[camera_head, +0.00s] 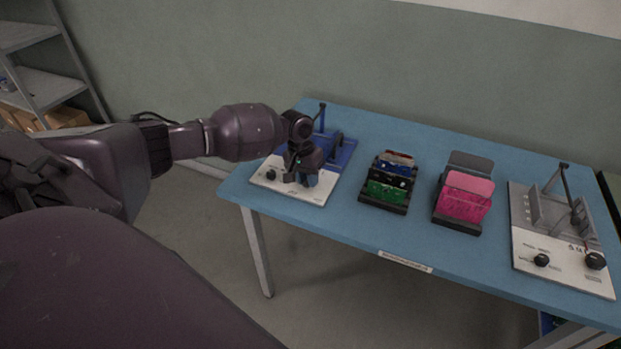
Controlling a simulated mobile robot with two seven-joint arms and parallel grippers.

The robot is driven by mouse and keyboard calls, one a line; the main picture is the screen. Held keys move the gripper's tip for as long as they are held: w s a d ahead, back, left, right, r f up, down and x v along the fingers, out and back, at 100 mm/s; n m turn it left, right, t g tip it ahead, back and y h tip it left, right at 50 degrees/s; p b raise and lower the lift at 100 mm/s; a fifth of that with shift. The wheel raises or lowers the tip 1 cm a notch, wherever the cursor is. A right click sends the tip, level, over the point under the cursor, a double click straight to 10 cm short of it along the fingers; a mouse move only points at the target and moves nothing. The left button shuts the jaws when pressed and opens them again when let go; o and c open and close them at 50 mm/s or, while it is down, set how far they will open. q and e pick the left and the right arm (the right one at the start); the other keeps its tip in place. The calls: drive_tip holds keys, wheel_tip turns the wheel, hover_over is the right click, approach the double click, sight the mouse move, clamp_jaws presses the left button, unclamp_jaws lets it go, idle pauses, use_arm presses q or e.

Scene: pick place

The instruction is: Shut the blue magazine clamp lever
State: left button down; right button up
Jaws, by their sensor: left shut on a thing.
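A blue magazine clamp fixture (344,155) with a white front panel (319,194) stands at the left end of the blue table. An upright dark lever (322,112) shows at its back. My left gripper (303,180) is over the front panel, pointing down, and hides part of the fixture. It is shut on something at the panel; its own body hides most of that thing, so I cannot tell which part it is. My right gripper is not in view.
A black rack (370,198) with green boards and another with pink boards (463,202) stand mid-table. A grey fixture (545,215) with a white panel and raised lever stands at the right. The blue table (400,235) is bare between them. Shelves (45,85) stand far left.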

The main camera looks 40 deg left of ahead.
use_arm(q)
drive_tip(key=m, duration=0.1)
drive_tip(key=a+m, duration=0.1)
drive_tip(key=m, duration=0.1)
drive_tip(key=shift+f+m+g+b, duration=0.15)
drive_tip(key=shift+m+g+b, duration=0.15)
drive_tip(key=shift+g, duration=0.1)
drive_tip(key=shift+w+a+m, duration=0.1)
drive_tip(key=shift+a+m, duration=0.25)
drive_tip(key=shift+m, duration=0.75)
drive_tip(key=c, duration=1)
unclamp_jaws()
drive_tip(key=shift+w, duration=0.1)
drive_tip(key=r, duration=0.3)
drive_tip(key=a+r, duration=0.1)
drive_tip(key=r, duration=0.3)
drive_tip(key=a+r+p, duration=0.1)
drive_tip(key=r, duration=0.3)
drive_tip(key=shift+w, duration=0.3)
drive_tip(key=shift+f, duration=0.1)
